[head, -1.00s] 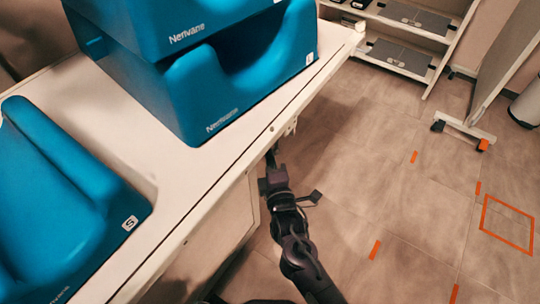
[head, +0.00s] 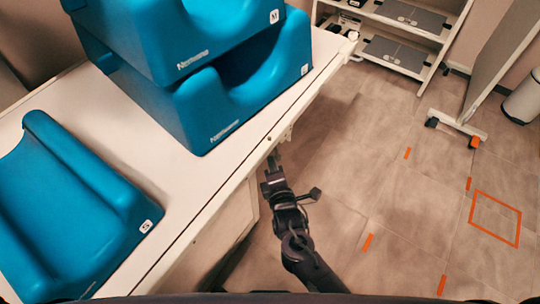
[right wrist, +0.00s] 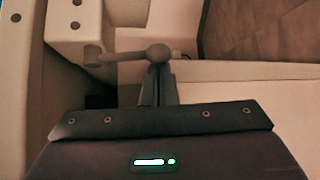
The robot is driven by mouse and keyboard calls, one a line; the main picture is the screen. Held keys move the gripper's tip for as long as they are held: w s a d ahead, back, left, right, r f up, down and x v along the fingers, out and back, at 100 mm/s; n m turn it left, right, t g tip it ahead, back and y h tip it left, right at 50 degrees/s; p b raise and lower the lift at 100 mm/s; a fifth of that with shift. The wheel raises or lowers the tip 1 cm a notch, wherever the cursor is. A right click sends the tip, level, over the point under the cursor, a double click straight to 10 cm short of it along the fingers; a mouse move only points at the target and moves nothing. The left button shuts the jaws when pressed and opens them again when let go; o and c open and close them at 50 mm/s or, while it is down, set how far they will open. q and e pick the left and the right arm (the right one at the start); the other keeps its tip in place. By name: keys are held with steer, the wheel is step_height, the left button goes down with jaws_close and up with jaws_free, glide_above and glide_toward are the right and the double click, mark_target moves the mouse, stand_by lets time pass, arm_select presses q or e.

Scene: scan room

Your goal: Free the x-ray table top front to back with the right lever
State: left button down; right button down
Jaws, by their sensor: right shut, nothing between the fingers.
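The white x-ray table top (head: 178,182) runs diagonally across the left of the head view. In the right wrist view, a pale lever (right wrist: 125,54) with a round knob (right wrist: 158,54) sticks out sideways from a bracket (right wrist: 78,20) under the table edge. My right gripper (right wrist: 158,85) is shut and empty, its fingertips right at the knob; I cannot tell whether they touch it. In the head view, my right gripper (head: 273,160) is beside the table's long edge, and the lever is too small to make out clearly. My left gripper is not in view.
Stacked blue cushions (head: 200,100) stand on the table's far part, and another blue cushion (head: 75,215) lies nearer. A shelf rack (head: 400,45) and a wheeled panel (head: 500,70) stand at the back right. The floor right of the table is clear, with orange tape marks (head: 495,218).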

steer(key=shift+s+d+r+n+g+h+p, duration=0.35)
steer(key=shift+d+r+n+g+h+p, duration=0.3)
steer(key=shift+p, duration=2)
steer(key=shift+s+d+r+n+g+h+p, duration=0.5)
steer(key=shift+g+p, duration=0.3)
steer(key=shift+p, duration=1.8)
steer(key=shift+s+d+r+n+g+h+p, duration=0.35)
steer(key=shift+d+n+g+h+p, duration=0.35)
steer(key=shift+p, duration=1.95)
steer(key=shift+w, duration=0.1)
steer(key=shift+r, duration=0.15)
steer(key=v, duration=0.7)
steer(key=shift+s+r+p, duration=0.15)
steer(key=shift+s+p, duration=0.2)
